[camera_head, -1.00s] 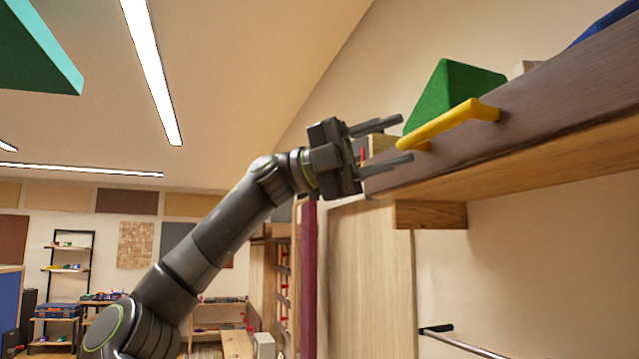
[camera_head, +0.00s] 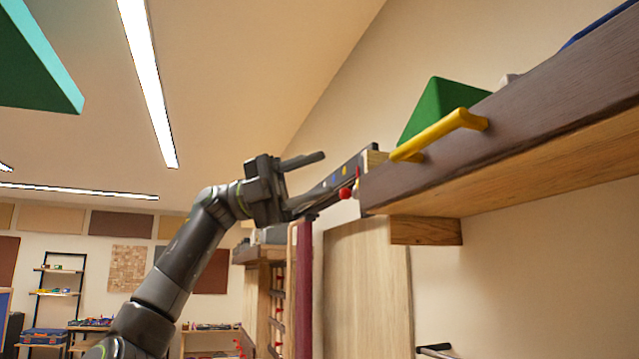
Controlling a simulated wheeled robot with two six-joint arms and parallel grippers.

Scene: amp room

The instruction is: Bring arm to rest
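My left arm (camera_head: 188,258) reaches up from the bottom left, and its gripper (camera_head: 316,180) is raised in front of the wall. Its two dark fingers are spread apart with nothing seen between them. The lower finger is hard to make out against the dark shelf end behind it. The gripper is to the left of the yellow handle (camera_head: 440,134) on the high shelf and apart from it. My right gripper is not in view.
A high dark-fronted shelf (camera_head: 540,108) runs along the right, with a green wedge (camera_head: 432,105) on it. A wooden panel (camera_head: 368,285) and a dark red post (camera_head: 304,290) stand below. A teal block (camera_head: 35,65) shows top left. Space left of the gripper looks clear.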

